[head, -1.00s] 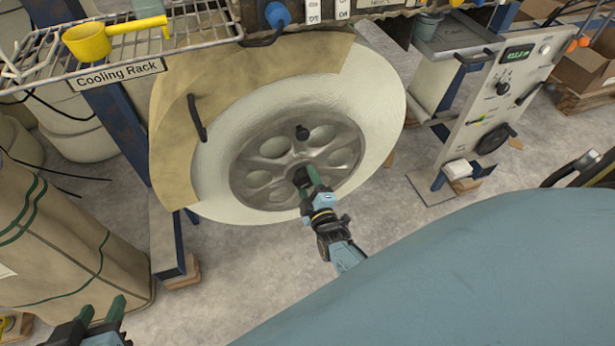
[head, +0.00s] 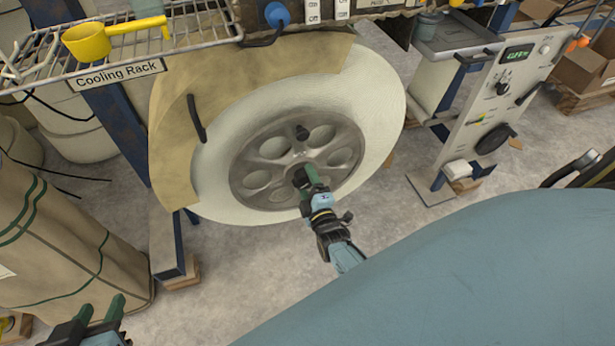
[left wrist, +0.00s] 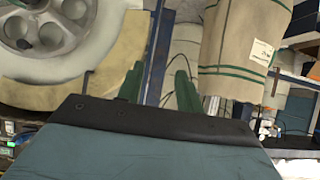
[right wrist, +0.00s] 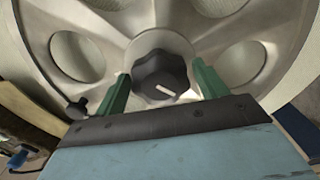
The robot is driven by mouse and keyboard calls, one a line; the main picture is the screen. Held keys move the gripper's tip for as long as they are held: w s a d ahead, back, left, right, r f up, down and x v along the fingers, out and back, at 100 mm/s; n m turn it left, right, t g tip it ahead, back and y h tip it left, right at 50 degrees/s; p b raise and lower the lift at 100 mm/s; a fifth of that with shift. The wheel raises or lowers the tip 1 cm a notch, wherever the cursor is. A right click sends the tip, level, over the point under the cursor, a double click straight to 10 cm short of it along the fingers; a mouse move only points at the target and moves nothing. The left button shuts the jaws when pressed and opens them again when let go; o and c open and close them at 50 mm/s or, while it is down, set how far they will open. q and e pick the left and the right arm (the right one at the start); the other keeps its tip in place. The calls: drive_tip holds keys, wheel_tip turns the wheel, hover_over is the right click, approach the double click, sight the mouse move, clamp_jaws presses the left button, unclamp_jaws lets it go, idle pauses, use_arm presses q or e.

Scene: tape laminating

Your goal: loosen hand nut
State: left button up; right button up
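The black lobed hand nut (right wrist: 162,78) sits at the hub of the grey metal wheel (right wrist: 290,45), with a white mark on its face. My right gripper (head: 312,180) is at the hub in the head view. In the right wrist view its green fingers (right wrist: 160,90) stand on either side of the nut, open, with a gap visible on both sides. In the head view the nut (head: 299,177) is partly hidden by the fingers. My left gripper (head: 101,310) is open and empty at the lower left, away from the wheel; its fingers also show in the left wrist view (left wrist: 159,88).
A smaller black knob (head: 302,132) sticks out of the wheel above the hub. A white roll (head: 375,110) surrounds the wheel, with a tan guard (head: 172,140) behind. A cooling rack (head: 205,28) holds a yellow scoop (head: 88,42). A control panel (head: 500,90) stands right.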

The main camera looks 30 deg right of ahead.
drive_tip(key=shift+o, duration=0.7)
drive_tip(key=shift+s, duration=0.1)
use_arm(q)
drive_tip(key=s+a+f+g+y+p, duration=0.2)
drive_tip(key=s+a+f+g+p, duration=0.1)
drive_tip(key=s+a+f+g, duration=0.2)
drive_tip(key=shift+s+f+n+g+p, duration=0.35)
drive_tip(key=shift+s+f+g, duration=1.15)
drive_tip(key=shift+s, duration=0.7)
use_arm(e)
drive_tip(key=v, duration=1.3)
use_arm(q)
drive_tip(key=shift+f, duration=0.15)
